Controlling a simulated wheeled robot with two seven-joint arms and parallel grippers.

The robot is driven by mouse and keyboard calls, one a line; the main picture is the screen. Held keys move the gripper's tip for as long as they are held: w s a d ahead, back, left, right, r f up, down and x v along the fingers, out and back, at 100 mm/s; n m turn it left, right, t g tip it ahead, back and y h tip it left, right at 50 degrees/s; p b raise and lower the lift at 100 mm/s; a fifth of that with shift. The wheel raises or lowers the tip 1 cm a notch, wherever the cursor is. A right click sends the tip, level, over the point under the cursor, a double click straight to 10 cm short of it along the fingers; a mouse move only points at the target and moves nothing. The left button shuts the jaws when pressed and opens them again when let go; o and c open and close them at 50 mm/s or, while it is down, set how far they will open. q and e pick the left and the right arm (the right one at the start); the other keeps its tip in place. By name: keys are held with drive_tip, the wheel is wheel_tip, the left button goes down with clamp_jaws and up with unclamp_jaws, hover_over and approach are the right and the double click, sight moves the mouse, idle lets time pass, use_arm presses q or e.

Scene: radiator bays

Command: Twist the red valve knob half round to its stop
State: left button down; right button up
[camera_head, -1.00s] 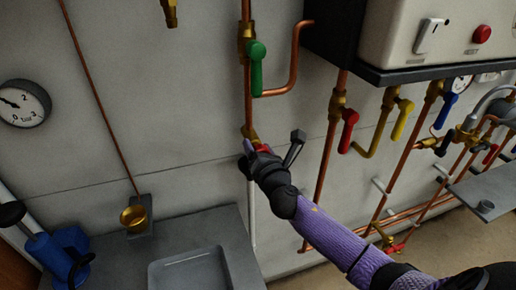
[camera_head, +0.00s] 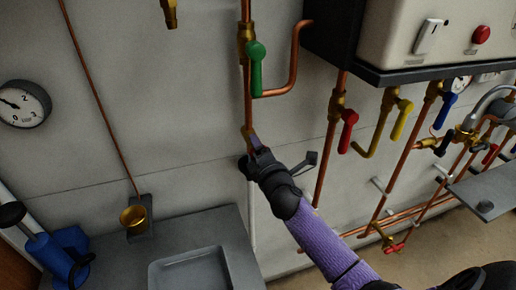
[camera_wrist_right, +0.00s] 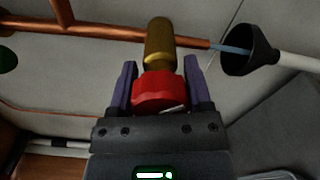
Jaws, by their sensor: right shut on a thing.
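The red valve knob (camera_wrist_right: 158,92) sits between the two fingers of my right gripper (camera_wrist_right: 158,84) in the right wrist view. The gripper is shut on it. A brass valve body (camera_wrist_right: 159,42) rises from the knob to a copper pipe (camera_wrist_right: 110,32). In the head view my right gripper (camera_head: 254,148) is at the lower end of the vertical copper pipe, below the green lever, and hides the knob. My left gripper is not in view.
A green lever valve (camera_head: 256,66) is on the same pipe above my right gripper. A black funnel (camera_wrist_right: 248,52) is beside the valve in the wrist view. Red lever (camera_head: 348,130) and yellow lever (camera_head: 402,118) valves hang to the right. A grey tray (camera_head: 190,272) lies below left.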

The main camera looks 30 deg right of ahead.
drive_tip(key=m, duration=0.3)
drive_tip(key=shift+m, duration=0.8)
drive_tip(key=shift+m+p, duration=0.45)
drive_tip(key=shift+m, duration=0.65)
drive_tip(key=shift+f+m, duration=0.1)
drive_tip(key=shift+m, duration=0.6)
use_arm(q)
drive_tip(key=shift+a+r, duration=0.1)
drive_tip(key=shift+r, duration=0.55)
use_arm(e)
drive_tip(key=shift+m, duration=0.3)
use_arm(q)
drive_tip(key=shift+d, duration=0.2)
